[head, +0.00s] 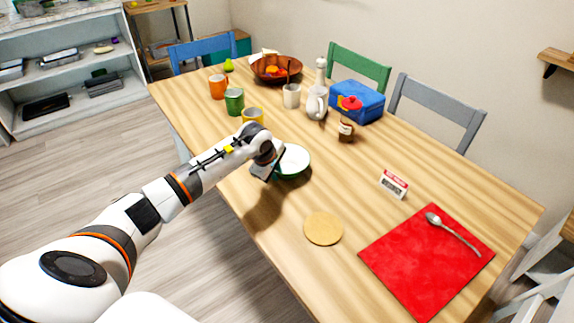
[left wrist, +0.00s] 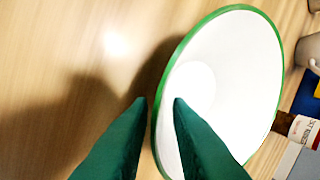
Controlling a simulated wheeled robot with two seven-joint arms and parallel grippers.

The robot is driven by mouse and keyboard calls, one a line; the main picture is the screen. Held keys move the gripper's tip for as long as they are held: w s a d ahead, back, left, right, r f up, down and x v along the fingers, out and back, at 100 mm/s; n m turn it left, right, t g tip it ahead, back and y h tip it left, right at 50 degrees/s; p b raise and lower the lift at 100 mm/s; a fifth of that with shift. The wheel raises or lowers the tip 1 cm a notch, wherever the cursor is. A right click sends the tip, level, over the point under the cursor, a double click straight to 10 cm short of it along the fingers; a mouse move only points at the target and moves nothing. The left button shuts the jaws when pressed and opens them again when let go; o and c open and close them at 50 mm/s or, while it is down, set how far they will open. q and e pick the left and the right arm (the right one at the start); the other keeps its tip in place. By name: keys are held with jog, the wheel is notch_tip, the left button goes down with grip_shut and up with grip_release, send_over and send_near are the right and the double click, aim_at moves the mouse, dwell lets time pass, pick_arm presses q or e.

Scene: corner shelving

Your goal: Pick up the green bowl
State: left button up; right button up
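The green bowl (head: 293,160) stands on the wooden table near its left edge, with a white inside and a green rim. My left gripper (head: 268,172) is at the bowl's near-left side in the head view, pointing down. In the left wrist view the bowl (left wrist: 225,85) fills the middle and right. My left gripper's (left wrist: 160,101) two dark green fingers are apart, with the bowl's rim between their tips: one finger outside the wall, one over the inside. No firm contact with the rim shows. My right gripper is not in view.
A yellow cup (head: 252,116), a green cup (head: 234,101) and an orange cup (head: 218,87) stand beyond the bowl. A brown bottle (head: 346,130) stands to the right. A round cork mat (head: 323,229) and a red placemat (head: 425,262) lie nearer. Bare table surrounds the bowl's right side.

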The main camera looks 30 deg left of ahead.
pick_arm(q)
jog(key=shift+x, duration=1.1)
grip_shut()
jog(key=shift+s, duration=0.1)
jog(key=shift+d, duration=0.1)
jog(key=shift+r, duration=0.1)
